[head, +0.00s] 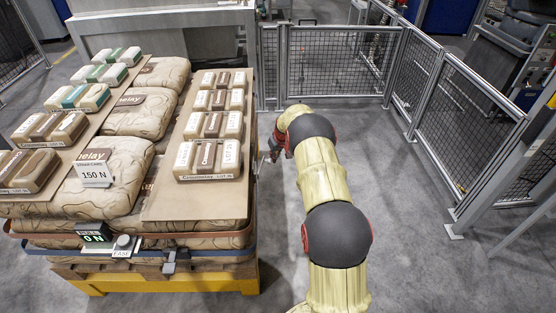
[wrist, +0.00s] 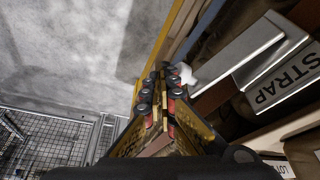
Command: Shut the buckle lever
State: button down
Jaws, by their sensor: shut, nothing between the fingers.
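In the wrist view my gripper (wrist: 161,82) is shut and empty, its fingers pointing along the side of the sack stack. Just right of the fingertips is a flat grey metal bar (wrist: 235,50), which looks like the buckle lever, beside a plate marked STRAP (wrist: 285,82). The bar stands out at an angle; I cannot tell whether the fingertips touch it. A small white piece (wrist: 184,74) lies by the fingertips. In the head view my gripper (head: 277,150) is at the right side of the stack, its fingertips partly unclear. A dark buckle-like fitting (head: 170,260) sits on the front strap.
Sacks (head: 115,180) lie under cardboard sheets (head: 205,140) holding small packs, on a yellow-edged pallet base (head: 180,283). A display reading 0 N (head: 94,238) and an EASE knob (head: 123,243) are at the front. Mesh fencing (head: 340,65) stands behind; floor right of my arm is clear.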

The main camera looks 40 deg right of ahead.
jog(key=shift+w+a, duration=0.2)
jog(key=shift+w, duration=0.3)
dwell(1.0)
dwell(0.6)
